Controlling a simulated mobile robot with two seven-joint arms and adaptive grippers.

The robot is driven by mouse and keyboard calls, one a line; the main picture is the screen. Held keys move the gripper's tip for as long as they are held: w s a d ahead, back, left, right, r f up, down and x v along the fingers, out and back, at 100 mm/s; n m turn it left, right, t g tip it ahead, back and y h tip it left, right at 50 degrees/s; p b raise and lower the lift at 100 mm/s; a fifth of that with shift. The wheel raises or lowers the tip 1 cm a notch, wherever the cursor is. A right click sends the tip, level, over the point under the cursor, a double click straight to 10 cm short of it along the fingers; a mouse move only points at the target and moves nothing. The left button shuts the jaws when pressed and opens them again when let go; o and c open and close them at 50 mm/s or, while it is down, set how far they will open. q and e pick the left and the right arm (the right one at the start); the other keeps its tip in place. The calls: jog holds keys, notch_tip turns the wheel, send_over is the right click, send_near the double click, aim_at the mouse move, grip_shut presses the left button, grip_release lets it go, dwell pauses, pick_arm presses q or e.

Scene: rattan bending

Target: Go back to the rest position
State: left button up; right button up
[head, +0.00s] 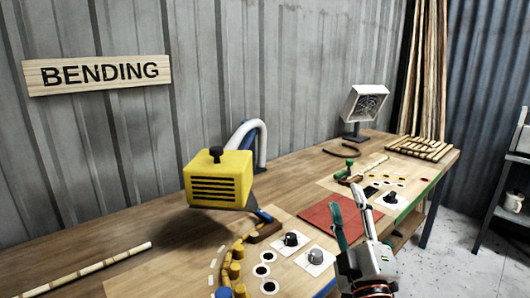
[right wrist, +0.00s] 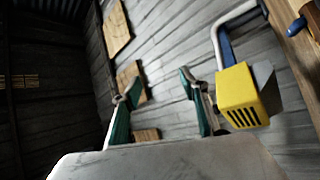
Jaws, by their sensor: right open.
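My right gripper (head: 348,203) points up in front of the workbench (head: 130,262) at the lower right of the head view. Its two fingers with green pads stand apart with nothing between them. In the right wrist view the gripper (right wrist: 157,88) is open, with the corrugated wall behind its fingers. My left gripper is in neither view.
A yellow slotted box (head: 217,180) on a blue and white arm hangs over the bench; it also shows in the right wrist view (right wrist: 241,97). A red mat (head: 318,222), knobs, pegs, rattan poles (head: 105,263) and a white fan-like unit (head: 362,103) occupy the bench.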

jog(key=s+d+f+m+g+h, duration=0.2)
jog(key=s+d+f+g, duration=0.15)
jog(key=f, duration=0.35)
jog(key=s+d+f+m+g+h, duration=0.1)
jog(key=s+d+f+g, duration=0.1)
jog(key=d+f, duration=0.35)
jog(key=s+d+f+m+g+h, duration=0.2)
jog(key=d+f, duration=0.1)
jog(key=f, duration=0.4)
jog(key=s+d+f+g, duration=0.3)
jog(key=s+f+g, duration=0.1)
jog(key=s+f, duration=0.45)
jog(key=s+d+f+g, duration=0.4)
jog(key=s+f, duration=0.3)
jog(key=s, duration=0.3)
jog(key=w+a+f+m+t+y, duration=0.2)
jog(key=a+f+y, duration=0.5)
jog(key=a+f, duration=0.6)
jog(key=a+m+t, duration=0.1)
jog(key=a, duration=0.2)
jog(key=shift+a+f+t, duration=0.2)
jog(key=shift+a+t, duration=0.05)
jog(key=shift+t, duration=0.1)
